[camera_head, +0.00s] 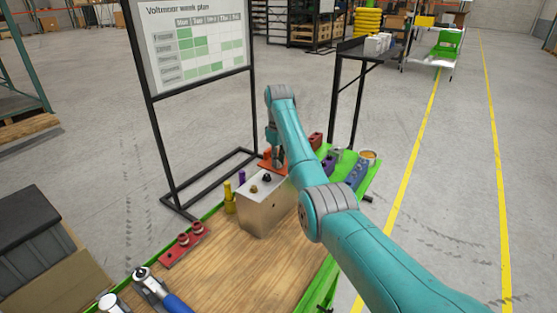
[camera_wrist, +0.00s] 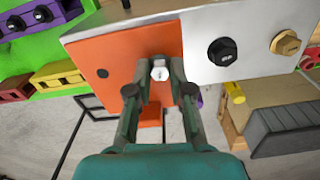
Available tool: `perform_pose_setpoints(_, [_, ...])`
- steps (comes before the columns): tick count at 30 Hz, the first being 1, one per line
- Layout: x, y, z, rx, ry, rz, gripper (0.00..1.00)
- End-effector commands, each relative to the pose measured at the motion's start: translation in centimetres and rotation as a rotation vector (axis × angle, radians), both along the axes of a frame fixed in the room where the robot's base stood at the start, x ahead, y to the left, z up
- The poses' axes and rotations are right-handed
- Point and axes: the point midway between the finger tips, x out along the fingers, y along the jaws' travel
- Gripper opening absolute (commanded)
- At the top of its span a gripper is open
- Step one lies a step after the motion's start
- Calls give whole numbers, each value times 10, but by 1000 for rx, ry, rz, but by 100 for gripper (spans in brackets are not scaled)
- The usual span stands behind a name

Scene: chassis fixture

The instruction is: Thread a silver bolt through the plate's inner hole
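The silver bolt (camera_wrist: 160,73) shows its bright head between my fingertips, over the inner part of the orange plate (camera_wrist: 115,55). My gripper (camera_wrist: 160,70) is closed in on the bolt's head from both sides. The plate lies against the silver block (camera_wrist: 235,25) and has a small dark hole (camera_wrist: 103,73) towards its outer end. How deep the bolt sits in the inner hole is hidden. In the head view, my gripper (camera_head: 277,162) is at the orange plate (camera_head: 264,164), at the far end of the silver block (camera_head: 264,212).
A black bolt (camera_wrist: 222,51) and a brass bolt (camera_wrist: 285,42) stand on the block beside the plate. Yellow and purple pieces (camera_head: 230,197) stand left of the block. A red holder (camera_head: 184,244) and tools (camera_head: 160,290) lie on the nearer tabletop. Several coloured blocks and a bin (camera_head: 368,157) lie beyond.

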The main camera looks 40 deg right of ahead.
Motion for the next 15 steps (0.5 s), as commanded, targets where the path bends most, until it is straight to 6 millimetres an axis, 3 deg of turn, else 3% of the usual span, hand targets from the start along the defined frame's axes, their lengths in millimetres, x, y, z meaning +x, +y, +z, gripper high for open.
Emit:
perform_pose_setpoints(8, [0, 0, 0, 0, 0, -19, 0])
perform_pose_setpoints(15, [0, 0, -1, 0, 0, -261, 0])
